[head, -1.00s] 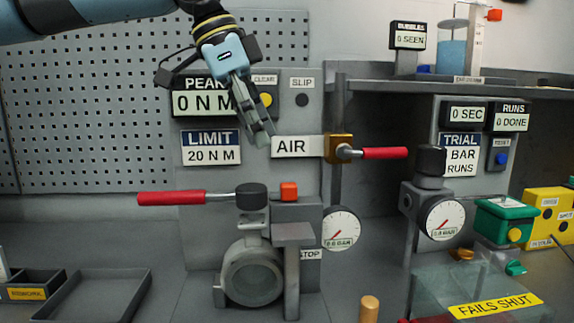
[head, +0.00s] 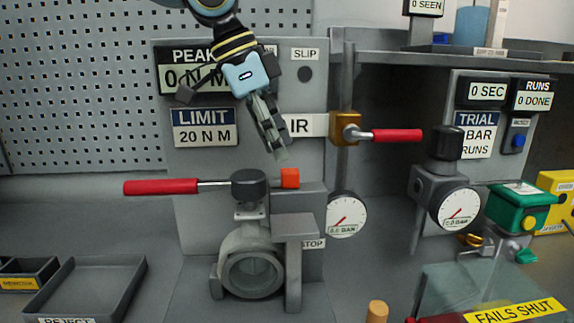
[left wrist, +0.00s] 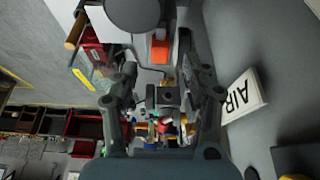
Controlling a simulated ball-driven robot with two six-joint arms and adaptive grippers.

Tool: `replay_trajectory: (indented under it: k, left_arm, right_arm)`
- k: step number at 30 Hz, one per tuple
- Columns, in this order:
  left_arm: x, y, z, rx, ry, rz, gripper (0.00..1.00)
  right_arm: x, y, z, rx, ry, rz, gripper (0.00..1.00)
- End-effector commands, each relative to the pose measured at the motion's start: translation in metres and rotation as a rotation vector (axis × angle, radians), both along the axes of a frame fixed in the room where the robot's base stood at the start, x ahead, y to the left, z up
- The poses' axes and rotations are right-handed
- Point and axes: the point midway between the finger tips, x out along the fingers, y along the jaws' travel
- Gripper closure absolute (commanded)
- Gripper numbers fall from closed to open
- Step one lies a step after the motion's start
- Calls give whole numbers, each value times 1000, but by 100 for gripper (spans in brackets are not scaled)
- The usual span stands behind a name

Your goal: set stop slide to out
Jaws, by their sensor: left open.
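A small orange block (head: 290,178) sits on a grey bar (head: 305,188) just right of the valve's dark round hub (head: 249,185). A STOP label (head: 312,244) shows lower down, partly behind a grey bracket (head: 293,228). I cannot tell from the pictures which position the slide is in. My left gripper (head: 280,153) points down just above the orange block, empty and seemingly apart from it. In the left wrist view the orange block (left wrist: 159,50) lies ahead between the open fingers (left wrist: 160,85). My right gripper is not in view.
A red valve lever (head: 160,187) extends left from the hub. The AIR label (head: 303,125) is partly behind my gripper. A second red handle (head: 397,135) on a brass valve (head: 345,129) and a round gauge (head: 346,215) are close on the right. A tray (head: 90,290) stands lower left.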

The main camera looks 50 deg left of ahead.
Motion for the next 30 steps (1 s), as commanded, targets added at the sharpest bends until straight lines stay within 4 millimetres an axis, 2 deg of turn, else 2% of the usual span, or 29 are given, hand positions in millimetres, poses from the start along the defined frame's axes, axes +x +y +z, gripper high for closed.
replay_trajectory:
  k: [1,8,20,30]
  left_arm:
    - [1,-1,-12,7,9,0,54]
    - [11,-8,-37,2,3,0,54]
    - [14,-11,-42,-1,-1,1,54]
    - [14,-11,-42,-1,-1,1,97]
  right_arm:
    - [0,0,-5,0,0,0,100]
    - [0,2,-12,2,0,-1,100]
    - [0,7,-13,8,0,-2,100]
    - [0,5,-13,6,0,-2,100]
